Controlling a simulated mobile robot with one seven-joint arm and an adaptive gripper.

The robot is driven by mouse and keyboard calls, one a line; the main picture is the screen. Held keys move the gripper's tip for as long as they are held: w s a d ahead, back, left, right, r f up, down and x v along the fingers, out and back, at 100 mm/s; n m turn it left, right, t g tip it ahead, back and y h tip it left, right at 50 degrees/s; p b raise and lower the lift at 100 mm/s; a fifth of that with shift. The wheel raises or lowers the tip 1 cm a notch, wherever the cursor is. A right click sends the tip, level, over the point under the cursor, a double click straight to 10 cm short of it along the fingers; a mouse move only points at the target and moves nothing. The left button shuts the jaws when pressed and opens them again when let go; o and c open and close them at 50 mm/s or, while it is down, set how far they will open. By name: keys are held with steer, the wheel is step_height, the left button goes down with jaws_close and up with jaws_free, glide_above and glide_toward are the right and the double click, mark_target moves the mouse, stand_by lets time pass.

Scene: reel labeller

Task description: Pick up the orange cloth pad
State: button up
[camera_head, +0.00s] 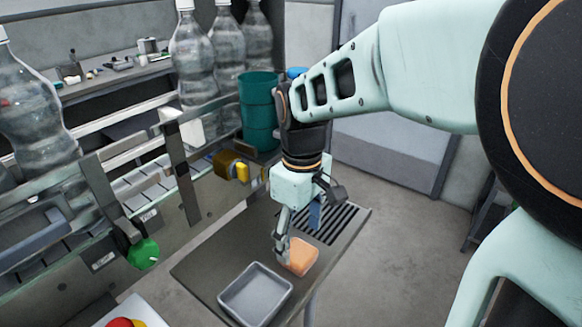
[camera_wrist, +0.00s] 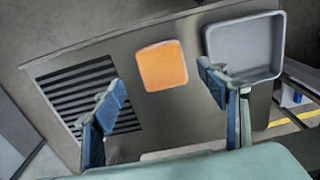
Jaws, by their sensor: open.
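The orange cloth pad (camera_head: 299,257) lies flat on the dark metal side table (camera_head: 215,258), between a slotted grille and a grey tray. In the wrist view the pad (camera_wrist: 162,66) is a rounded orange square, fully visible beyond my fingertips. My gripper (camera_head: 296,225) points down above the table, close to the pad and partly overlapping it in the head view. In the wrist view my gripper (camera_wrist: 160,85) has its two blue-padded fingers wide apart with nothing between them. The pad appears apart from both fingers, though the exact height above it is hard to tell.
The grey tray (camera_head: 224,297) sits beside the pad, and the slotted grille (camera_head: 337,222) is on its other side. A labeller frame (camera_head: 180,170) with large clear bottles (camera_head: 192,65) and a teal canister (camera_head: 258,112) stands at left. Open floor (camera_head: 400,225) lies to the right.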

mark_target(296, 250)
steer(key=f, duration=0.4)
steer(key=shift+a+f, duration=0.25)
steer(key=shift+f, duration=0.15)
steer(key=c, duration=1.1)
steer(key=shift+r, duration=0.2)
